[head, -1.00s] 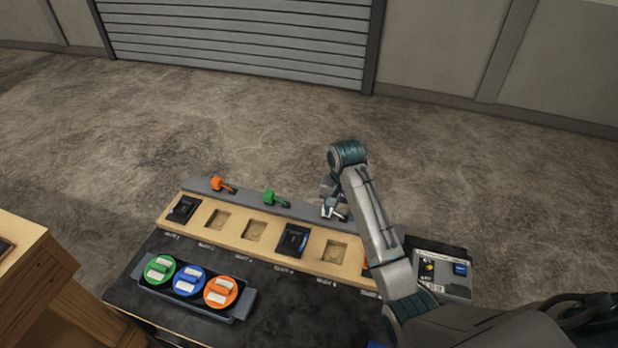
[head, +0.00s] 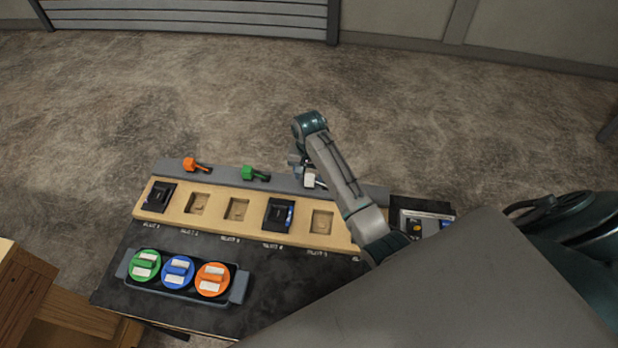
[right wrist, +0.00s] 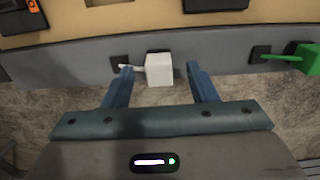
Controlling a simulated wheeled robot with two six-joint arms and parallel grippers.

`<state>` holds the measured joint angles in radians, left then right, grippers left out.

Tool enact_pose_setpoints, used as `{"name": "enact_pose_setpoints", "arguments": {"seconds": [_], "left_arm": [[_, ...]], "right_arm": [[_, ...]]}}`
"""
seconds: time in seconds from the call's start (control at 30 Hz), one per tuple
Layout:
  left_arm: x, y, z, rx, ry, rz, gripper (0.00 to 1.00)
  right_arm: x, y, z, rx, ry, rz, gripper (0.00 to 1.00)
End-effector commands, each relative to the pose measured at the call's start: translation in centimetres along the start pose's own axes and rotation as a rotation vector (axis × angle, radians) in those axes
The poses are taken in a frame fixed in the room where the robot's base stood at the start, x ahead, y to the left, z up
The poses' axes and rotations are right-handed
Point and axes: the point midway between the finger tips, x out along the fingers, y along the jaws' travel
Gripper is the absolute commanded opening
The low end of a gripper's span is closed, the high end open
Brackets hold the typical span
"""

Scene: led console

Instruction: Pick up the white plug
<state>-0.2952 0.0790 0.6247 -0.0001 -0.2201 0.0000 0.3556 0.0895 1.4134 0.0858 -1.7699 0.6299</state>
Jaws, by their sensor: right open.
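The white plug (head: 310,181) sits on the grey strip at the back of the console, to the right of the green plug. In the right wrist view the white plug (right wrist: 159,70) is a small block with a thin white prong or lead reaching left to a black socket square. My right gripper (right wrist: 160,80) is open, with one blue finger on each side of the plug's near part. A gap shows on the right side; the left fingertip is close to the lead. In the head view my right forearm partly hides the gripper. My left gripper is not in view.
The green plug (head: 255,174) and orange plug (head: 196,165) lie along the same grey strip (head: 223,178). A wooden slot board (head: 258,229) with black modules is in front. A tray (head: 240,287) holds green, blue and orange round pieces. A wooden cabinet (head: 30,285) stands at left.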

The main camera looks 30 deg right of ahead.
Motion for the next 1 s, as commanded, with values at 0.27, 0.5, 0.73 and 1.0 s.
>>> {"name": "enact_pose_setpoints", "arguments": {"seconds": [0.27, 0.5, 0.73, 1.0], "left_arm": [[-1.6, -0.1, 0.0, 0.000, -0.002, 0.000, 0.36], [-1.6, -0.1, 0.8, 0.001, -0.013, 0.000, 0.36], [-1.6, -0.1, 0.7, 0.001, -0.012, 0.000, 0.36], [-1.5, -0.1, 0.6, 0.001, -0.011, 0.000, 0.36]], "right_arm": [[2.9, 0.0, 0.0, -0.001, 0.000, 0.000, 0.53], [3.1, 0.0, -0.1, 0.000, 0.000, 0.000, 0.53], [3.1, 0.0, -0.1, 0.000, 0.001, 0.000, 0.08], [3.1, 0.0, -0.1, 0.000, 0.001, 0.000, 0.04]]}}
